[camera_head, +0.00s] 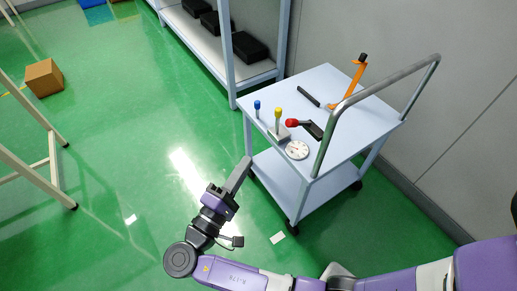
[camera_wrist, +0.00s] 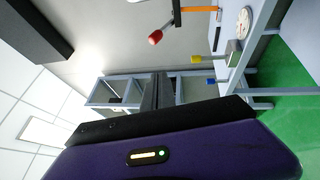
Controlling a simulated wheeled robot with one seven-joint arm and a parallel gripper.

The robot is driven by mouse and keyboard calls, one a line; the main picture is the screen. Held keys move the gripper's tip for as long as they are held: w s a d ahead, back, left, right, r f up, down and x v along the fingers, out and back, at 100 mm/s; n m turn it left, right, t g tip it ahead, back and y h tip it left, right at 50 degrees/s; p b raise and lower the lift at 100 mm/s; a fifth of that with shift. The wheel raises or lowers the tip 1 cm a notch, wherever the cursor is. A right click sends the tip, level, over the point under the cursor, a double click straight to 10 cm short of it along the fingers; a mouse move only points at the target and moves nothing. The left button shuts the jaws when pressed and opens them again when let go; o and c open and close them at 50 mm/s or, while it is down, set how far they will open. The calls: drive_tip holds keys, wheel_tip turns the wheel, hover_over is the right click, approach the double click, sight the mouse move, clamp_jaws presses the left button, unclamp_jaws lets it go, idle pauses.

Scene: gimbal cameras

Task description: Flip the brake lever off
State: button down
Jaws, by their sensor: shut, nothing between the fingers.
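Several levers stand on the top of a pale blue cart (camera_head: 345,120). One has a red knob (camera_head: 292,123) on a black arm, one a yellow knob (camera_head: 278,112) on a grey base, and one a blue knob (camera_head: 257,104). An orange lever (camera_head: 357,75) with a black tip stands upright further back. I cannot tell which is the brake lever. The red knob also shows in the wrist view (camera_wrist: 155,38), with the yellow knob (camera_wrist: 195,58). My gripper (camera_head: 246,162) is shut and empty, left of the cart and apart from the levers.
A round white gauge (camera_head: 297,150) lies near the cart's front edge. The cart's grey handle rail (camera_head: 340,105) rises on the right side. A shelf with black boxes (camera_head: 250,46) stands behind, and a cardboard box (camera_head: 44,78) sits far left. Green floor is open left of the cart.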

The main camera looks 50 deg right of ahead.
sight(299, 123)
drive_tip(key=s+p+x, duration=0.2)
drive_tip(key=x, duration=1)
drive_tip(key=shift+s+d, duration=0.25)
drive_tip(key=shift+s, duration=0.2)
drive_tip(key=shift+r, duration=0.15)
drive_tip(key=shift+r, duration=0.1)
